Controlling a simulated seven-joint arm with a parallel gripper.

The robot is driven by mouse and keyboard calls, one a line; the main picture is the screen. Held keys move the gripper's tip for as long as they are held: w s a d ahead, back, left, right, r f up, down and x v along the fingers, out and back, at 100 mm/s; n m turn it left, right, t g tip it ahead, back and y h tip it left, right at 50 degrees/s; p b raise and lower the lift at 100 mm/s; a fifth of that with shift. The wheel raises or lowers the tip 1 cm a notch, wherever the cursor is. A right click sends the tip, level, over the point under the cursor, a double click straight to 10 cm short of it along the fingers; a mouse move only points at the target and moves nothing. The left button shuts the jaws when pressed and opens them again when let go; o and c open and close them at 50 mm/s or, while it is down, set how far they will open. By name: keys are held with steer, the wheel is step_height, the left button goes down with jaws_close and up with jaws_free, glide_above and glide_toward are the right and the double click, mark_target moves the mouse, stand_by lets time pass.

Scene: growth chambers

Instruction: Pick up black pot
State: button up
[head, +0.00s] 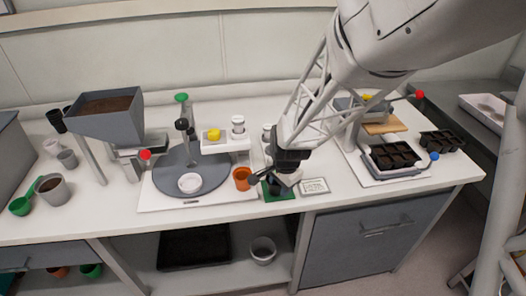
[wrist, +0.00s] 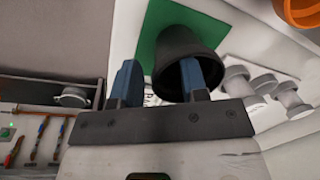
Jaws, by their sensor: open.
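The black pot (wrist: 183,42) is in the wrist view with its rim toward the camera, over a green square mat (wrist: 153,20). In the head view the black pot (head: 273,187) shows small and dark on the green mat (head: 284,196) near the front of the bench, partly hidden by my gripper. My gripper (wrist: 158,72) is open. In the wrist view one blue finger is beside the pot's left side and the other overlaps its rim. I cannot tell whether that finger is inside the pot or whether either finger touches it.
An orange pot (head: 242,179) stands close left of the mat; a white label card (head: 314,187) lies close right. A grey turntable (head: 190,172) with a white dish and a raised white shelf (head: 225,144) are farther left. Black cell trays (head: 394,156) sit at right.

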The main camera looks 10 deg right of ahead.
mark_target(280, 189)
stand_by(0.5)
jaws_close()
steer(key=shift+r, duration=0.7)
step_height(280, 189, up, 2)
steer(key=shift+r, duration=0.1)
steer(key=s+r, duration=0.1)
steer(key=s, duration=1.5)
steer(key=shift+d+r, duration=0.2)
steer(key=shift+d, duration=0.25)
steer(key=shift+w, duration=0.15)
